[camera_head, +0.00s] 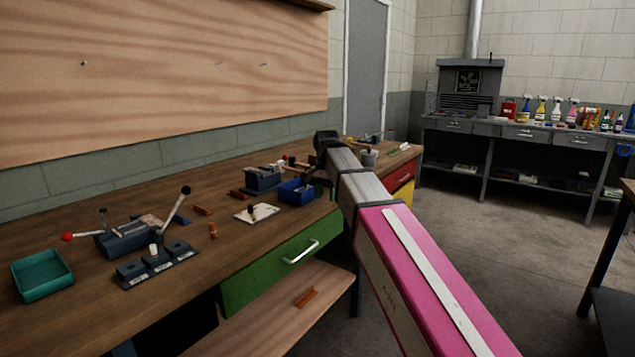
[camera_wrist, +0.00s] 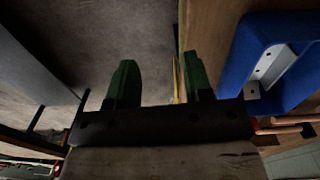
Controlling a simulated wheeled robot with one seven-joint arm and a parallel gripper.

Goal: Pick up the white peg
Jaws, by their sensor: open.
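A small white peg (camera_head: 154,250) appears to stand upright in a dark grey block with labelled sockets (camera_head: 157,266), on the near left part of the wooden bench. The peg is small here, and I cannot tell how deep it sits. My gripper shows in the wrist view (camera_wrist: 158,64) with two green fingers spread apart and nothing between them. It is beside the blue bin (camera_wrist: 247,52), over the bench's front edge, well beyond and to the right of the peg. The peg is not in the wrist view.
The blue bin holds a white bracket (camera_wrist: 268,66). A green drawer (camera_head: 280,262) is under the bench front.

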